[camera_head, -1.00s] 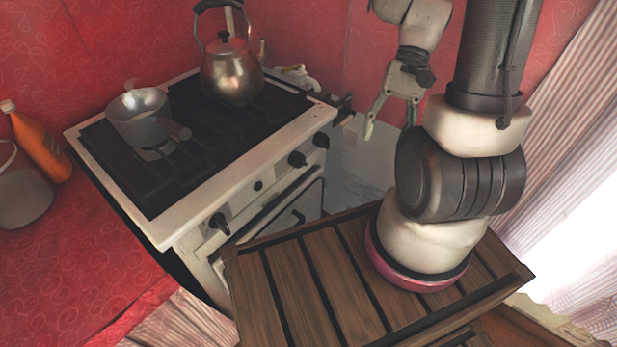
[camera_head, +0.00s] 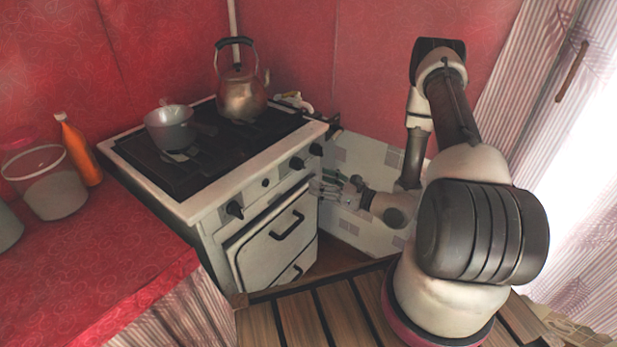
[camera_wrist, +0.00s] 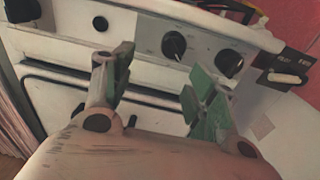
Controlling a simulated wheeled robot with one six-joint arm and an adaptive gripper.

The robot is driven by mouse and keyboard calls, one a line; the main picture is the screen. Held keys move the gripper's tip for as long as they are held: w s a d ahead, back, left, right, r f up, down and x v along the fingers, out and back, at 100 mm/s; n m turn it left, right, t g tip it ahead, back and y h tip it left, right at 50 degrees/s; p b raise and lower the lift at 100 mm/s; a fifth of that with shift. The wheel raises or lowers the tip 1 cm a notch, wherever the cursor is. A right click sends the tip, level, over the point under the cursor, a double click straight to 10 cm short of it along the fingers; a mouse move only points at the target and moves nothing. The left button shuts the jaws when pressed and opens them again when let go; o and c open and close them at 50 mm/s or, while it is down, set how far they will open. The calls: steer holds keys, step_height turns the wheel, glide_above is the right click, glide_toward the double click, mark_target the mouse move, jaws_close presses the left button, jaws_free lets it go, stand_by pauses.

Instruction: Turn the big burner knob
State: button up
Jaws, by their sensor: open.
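The stove (camera_head: 219,193) is white with a black top and dark knobs along its front panel. The left knob (camera_head: 235,209) stands apart; a small knob (camera_head: 265,182) and two right-hand knobs (camera_head: 297,163) (camera_head: 315,149) follow along the panel. The frames do not mark which is the big burner knob. My gripper (camera_head: 327,184) is open and empty in front of the stove's right part, below the right-hand knobs. In the wrist view, the third knob (camera_wrist: 174,44) lies just beyond and above the gap between my fingers (camera_wrist: 163,75), apart from them. The rightmost knob (camera_wrist: 229,62) is beyond the right finger.
A kettle (camera_head: 241,95) and a grey pot (camera_head: 170,128) stand on the stove top. The oven door has a dark handle (camera_head: 287,225) below the panel. A red counter (camera_head: 105,260) with an orange bottle (camera_head: 79,150) is at the left.

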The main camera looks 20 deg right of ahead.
mark_target(304, 167)
steer(key=shift+t, duration=0.5)
steer(key=x, duration=0.5)
steer(key=w+d+x, duration=0.1)
steer(key=x, duration=0.2)
steer(key=shift+r, duration=0.35)
steer(key=c, duration=1)
